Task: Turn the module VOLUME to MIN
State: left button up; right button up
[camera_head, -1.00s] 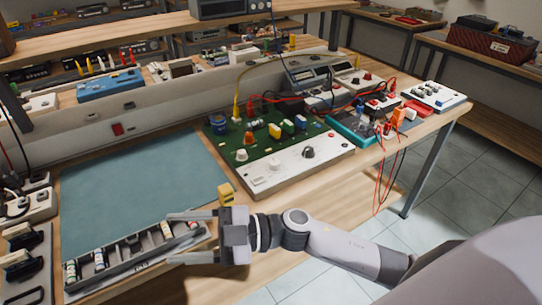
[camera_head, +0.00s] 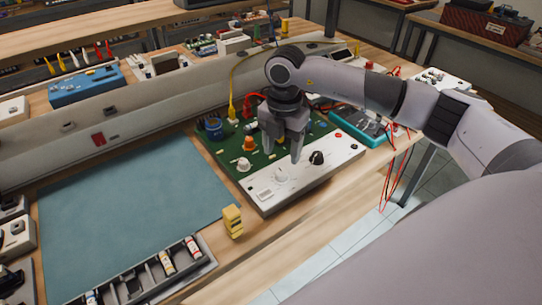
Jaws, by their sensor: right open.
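The module (camera_head: 308,177) is a green board with a white front panel, lying on the bench right of the blue-green mat. A pale knob (camera_head: 282,174) and a black knob (camera_head: 317,158) stand on the white panel. The labels are too small to read, so I cannot tell which knob is VOLUME. My right gripper (camera_head: 283,155) points down over the module, open and empty, with its fingertips just behind and above the pale knob. It hides part of the green board. I cannot tell whether it touches anything. My left gripper is out of view.
A yellow block (camera_head: 232,222) stands at the module's front left. A grey compartment tray (camera_head: 140,283) holds small bottles at the front. The mat (camera_head: 130,210) is clear. A yellow cable (camera_head: 232,88) and red wires run behind the module. A teal device (camera_head: 368,135) sits to its right.

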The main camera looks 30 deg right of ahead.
aim_at(282, 172)
jog(key=shift+w+d+f, duration=0.1)
jog(key=shift+w+f, duration=0.05)
notch_tip(282, 172, down, 7)
jog(key=shift+r+p, duration=0.15)
jog(key=shift+p, duration=0.35)
jog(key=c, duration=1)
